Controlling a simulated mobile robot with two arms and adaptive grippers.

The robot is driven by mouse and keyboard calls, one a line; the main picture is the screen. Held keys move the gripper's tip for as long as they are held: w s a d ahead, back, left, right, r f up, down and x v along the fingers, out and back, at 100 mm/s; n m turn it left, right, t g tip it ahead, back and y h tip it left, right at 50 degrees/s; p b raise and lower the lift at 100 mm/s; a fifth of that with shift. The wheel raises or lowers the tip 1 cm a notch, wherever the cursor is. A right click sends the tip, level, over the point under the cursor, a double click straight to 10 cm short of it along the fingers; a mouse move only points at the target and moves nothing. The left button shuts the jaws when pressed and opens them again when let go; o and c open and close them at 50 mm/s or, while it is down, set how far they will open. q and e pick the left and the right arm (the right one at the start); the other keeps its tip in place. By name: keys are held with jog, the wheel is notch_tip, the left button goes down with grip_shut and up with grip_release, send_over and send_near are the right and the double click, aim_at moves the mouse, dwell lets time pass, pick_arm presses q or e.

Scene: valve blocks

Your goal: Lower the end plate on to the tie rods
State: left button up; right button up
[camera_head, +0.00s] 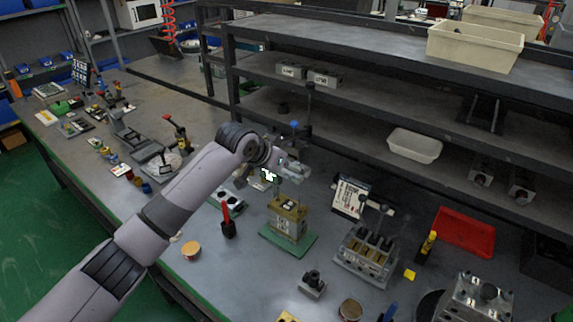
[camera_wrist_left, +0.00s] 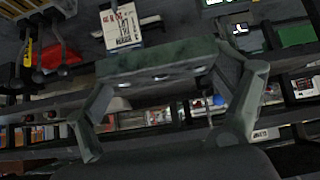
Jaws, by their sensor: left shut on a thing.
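The end plate (camera_wrist_left: 158,66) is a dark grey-green bar with several holes along its edge in the left wrist view. My left gripper (camera_wrist_left: 178,84) is shut on it, with one finger at each end. In the head view my left gripper (camera_head: 292,170) is above a brass-coloured valve block stack (camera_head: 287,220), apart from it. The stack stands upright on a green base plate (camera_head: 270,238). Thin uprights that look like tie rods rise at its top, but they are too small to make out clearly. My right gripper is not in view.
A red-handled tool in a black holder (camera_head: 227,222) stands left of the stack. A printed card (camera_head: 349,197) and a fixture with brass blocks (camera_head: 366,257) stand to the right, near a red tray (camera_head: 464,232). Shelving (camera_head: 330,98) rises behind. Some bench is clear left of the stack.

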pick_arm(q)
jog(key=shift+d+r+p, duration=0.1)
jog(key=shift+d+p, duration=0.05)
jog(key=shift+p, duration=0.45)
notch_tip(320, 180, down, 6)
jog(key=shift+r+b, duration=0.1)
jog(key=shift+b, duration=1.15)
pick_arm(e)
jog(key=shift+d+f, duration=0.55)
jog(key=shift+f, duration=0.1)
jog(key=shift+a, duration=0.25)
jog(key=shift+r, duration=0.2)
pick_arm(q)
jog(key=shift+p, duration=0.45)
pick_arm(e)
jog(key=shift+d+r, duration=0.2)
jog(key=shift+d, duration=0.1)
pick_arm(q)
jog(key=shift+p, duration=0.3)
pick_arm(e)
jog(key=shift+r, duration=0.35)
